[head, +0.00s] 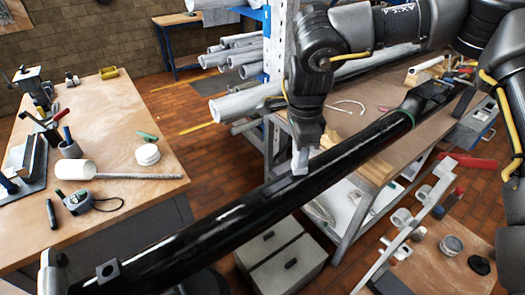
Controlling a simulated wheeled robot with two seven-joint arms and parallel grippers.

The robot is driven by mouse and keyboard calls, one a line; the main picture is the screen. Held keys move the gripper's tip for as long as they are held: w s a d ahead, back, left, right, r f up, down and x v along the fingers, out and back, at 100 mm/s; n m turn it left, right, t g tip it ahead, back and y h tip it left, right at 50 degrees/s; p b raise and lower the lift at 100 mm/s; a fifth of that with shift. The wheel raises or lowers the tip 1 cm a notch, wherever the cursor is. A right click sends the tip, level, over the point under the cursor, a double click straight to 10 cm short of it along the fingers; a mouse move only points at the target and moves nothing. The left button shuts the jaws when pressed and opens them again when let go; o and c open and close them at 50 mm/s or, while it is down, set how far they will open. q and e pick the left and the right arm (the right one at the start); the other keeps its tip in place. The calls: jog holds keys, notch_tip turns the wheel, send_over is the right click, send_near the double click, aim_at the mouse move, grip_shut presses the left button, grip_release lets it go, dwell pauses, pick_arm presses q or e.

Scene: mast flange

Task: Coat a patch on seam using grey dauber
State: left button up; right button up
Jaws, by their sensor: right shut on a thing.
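A long black mast tube (210,220) runs diagonally from the lower left to the upper right, with a thin green ring (408,116) near its upper end. My right gripper (302,140) points down over the middle of the tube. It is shut on a small light grey piece, which looks like the grey dauber (300,161). The dauber's lower end is at the tube's upper surface; I cannot tell whether it touches. The seam and any coating cannot be made out against the glossy black. My left gripper is not in view.
A wooden bench (120,125) at left holds a white tub (147,155), a tape measure (78,201) and a vise. Grey pipes (240,105) are racked behind. A grey drawer cabinet (280,262) stands below the tube. A rail with cups (410,225) is at lower right.

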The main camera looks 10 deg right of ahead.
jog(key=w+a+f+m, duration=0.1)
jog(key=a+m, duration=0.3)
jog(key=m, duration=1.2)
jog(key=w+a+f+m, duration=0.1)
jog(key=w+a+m, duration=0.2)
jog(key=m, duration=1.3)
jog(key=shift+w+a+f+m+p, duration=0.3)
jog(key=shift+w+a+f+p, duration=0.05)
jog(key=shift+p, duration=0.1)
